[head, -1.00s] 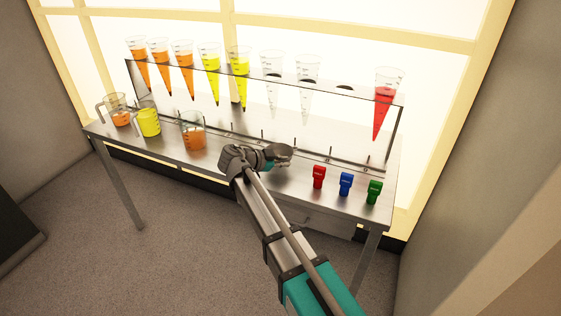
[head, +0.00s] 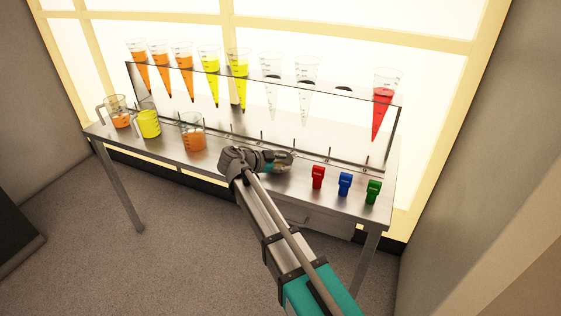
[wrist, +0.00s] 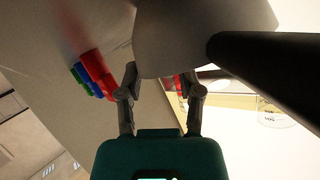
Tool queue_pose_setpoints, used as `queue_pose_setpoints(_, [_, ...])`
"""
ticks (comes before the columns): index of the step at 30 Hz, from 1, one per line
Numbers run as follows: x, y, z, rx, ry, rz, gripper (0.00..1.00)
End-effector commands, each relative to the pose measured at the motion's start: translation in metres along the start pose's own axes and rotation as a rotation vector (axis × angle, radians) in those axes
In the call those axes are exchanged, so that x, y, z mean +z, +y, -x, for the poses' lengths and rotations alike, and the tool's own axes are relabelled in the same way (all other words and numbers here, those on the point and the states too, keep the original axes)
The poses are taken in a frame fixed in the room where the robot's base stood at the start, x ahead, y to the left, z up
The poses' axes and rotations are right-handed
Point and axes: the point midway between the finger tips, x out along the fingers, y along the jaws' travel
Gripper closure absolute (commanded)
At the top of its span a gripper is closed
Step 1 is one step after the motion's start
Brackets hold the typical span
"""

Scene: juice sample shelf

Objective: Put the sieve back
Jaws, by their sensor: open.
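My gripper (head: 288,160) is over the front of the steel table in the head view, right of the middle beaker. In the wrist view its two fingers (wrist: 160,82) stand apart. A smooth grey rounded body (wrist: 205,38) lies just beyond the fingertips, with a thick dark bar (wrist: 262,62) running from it to the right edge. This may be the sieve and its handle, but I cannot tell for sure, nor whether the fingers touch it. No sieve can be made out in the head view; my gripper and wrist hide part of the tabletop.
A clear rack (head: 318,125) holds several cones, with a red-filled cone (head: 383,105) at its right end. An empty hole (head: 344,88) is left of it. Beakers, including an orange one (head: 193,135), stand left; red (head: 318,176), blue (head: 345,183) and green (head: 373,191) pieces stand right.

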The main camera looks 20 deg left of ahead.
Motion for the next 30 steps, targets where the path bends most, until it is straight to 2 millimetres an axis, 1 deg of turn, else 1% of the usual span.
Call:
queue_pose_setpoints(1, [0.003,0.01,-0.002,0.016,-0.007,0.028,0.53])
queue_pose_setpoints(8, [0.0,0.009,0.0,0.016,-0.007,0.029,0.53])
queue_pose_setpoints(15, [-0.011,0.004,0.006,0.014,-0.006,0.028,0.53])
queue_pose_setpoints(30, [-0.012,-0.003,0.093,0.007,-0.005,0.026,0.53])
